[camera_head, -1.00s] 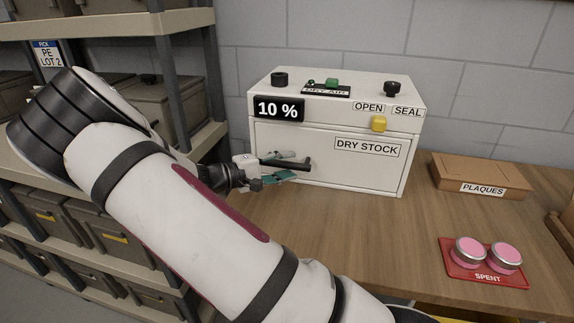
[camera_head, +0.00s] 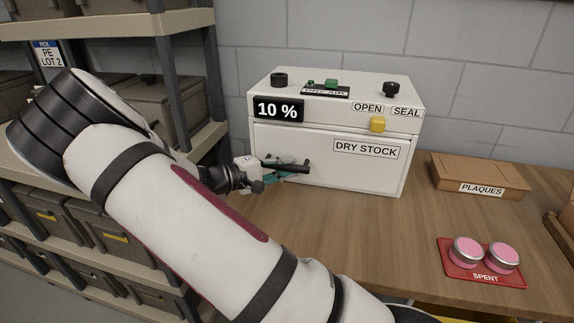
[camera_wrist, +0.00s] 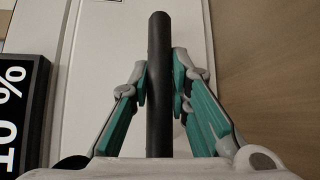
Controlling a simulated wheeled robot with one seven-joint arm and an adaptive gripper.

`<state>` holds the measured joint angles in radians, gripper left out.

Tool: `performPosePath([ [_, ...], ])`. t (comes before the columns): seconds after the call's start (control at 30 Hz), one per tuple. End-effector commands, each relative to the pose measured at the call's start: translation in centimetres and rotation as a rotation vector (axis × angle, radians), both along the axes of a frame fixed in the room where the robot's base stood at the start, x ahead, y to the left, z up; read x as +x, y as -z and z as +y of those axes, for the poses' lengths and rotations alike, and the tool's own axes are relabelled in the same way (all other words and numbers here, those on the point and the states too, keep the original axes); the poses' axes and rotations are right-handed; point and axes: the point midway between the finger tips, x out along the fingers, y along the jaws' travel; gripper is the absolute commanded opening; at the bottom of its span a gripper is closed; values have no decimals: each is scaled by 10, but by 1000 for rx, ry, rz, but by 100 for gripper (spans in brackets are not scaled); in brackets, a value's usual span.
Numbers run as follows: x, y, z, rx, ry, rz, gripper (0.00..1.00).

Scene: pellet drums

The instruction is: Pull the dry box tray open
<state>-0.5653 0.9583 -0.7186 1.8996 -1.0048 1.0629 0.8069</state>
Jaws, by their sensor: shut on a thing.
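The white dry box (camera_head: 335,90) stands on the wooden bench against the wall. Its tray front (camera_head: 330,177), labelled DRY STOCK, looks shut or only barely out; I cannot see into it. A black bar handle (camera_head: 300,168) sticks out from the front's left part. My gripper (camera_head: 285,169) is shut on this handle. In the wrist view my gripper (camera_wrist: 163,82) has its teal-padded fingers on both sides of the black handle (camera_wrist: 159,50). A yellow knob (camera_head: 377,124) sits under the OPEN label, left of SEAL.
A display (camera_head: 278,109) on the box reads 10 %. A brown PLAQUES box (camera_head: 480,176) and a red SPENT tray (camera_head: 479,276) with two pink-topped pots are to the right. Shelves with bins (camera_head: 165,110) are at left. The bench before the tray front is clear.

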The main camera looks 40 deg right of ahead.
Motion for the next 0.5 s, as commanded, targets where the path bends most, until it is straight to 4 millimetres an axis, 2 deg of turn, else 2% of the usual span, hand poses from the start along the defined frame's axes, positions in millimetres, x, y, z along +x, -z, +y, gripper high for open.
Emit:
performPosePath([
  [0.27,-35,-3,44,0,-5,7,0],
  [0.5,-75,-3,94,0,-5,7,0],
])
